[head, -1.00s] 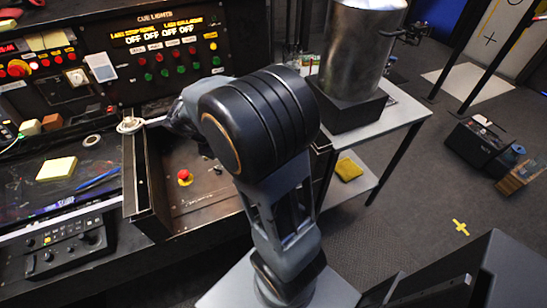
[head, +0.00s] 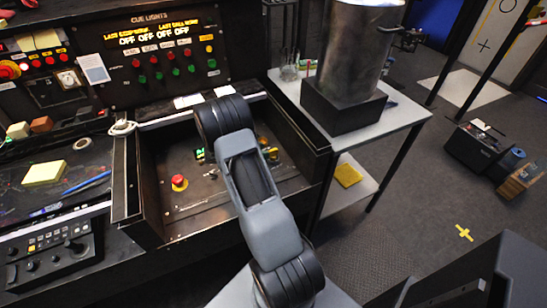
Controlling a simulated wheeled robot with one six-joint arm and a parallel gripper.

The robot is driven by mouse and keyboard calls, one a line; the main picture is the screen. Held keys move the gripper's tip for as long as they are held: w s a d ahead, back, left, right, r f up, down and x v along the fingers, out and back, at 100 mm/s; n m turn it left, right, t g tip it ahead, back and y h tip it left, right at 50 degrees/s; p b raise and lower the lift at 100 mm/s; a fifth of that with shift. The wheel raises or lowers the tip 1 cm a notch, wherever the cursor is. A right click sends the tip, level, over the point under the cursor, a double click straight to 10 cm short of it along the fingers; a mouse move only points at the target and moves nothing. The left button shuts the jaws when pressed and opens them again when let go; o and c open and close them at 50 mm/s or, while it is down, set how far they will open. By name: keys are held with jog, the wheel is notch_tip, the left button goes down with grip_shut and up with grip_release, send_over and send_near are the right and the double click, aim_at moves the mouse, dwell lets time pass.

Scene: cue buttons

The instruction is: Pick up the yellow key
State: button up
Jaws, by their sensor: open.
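A small yellowish item (head: 271,154) shows in the open box-like console bay, just right of my arm. It is too small to tell whether it is the yellow key. My arm (head: 252,170) reaches up and over the bay and covers its middle. My gripper is hidden behind the arm, so its distance from the item cannot be told.
A cue light panel (head: 165,50) rises behind.

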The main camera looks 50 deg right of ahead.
aim_at(276, 154)
jog(key=shift+x, duration=3.5)
jog(key=shift+f, duration=0.15)
grip_shut()
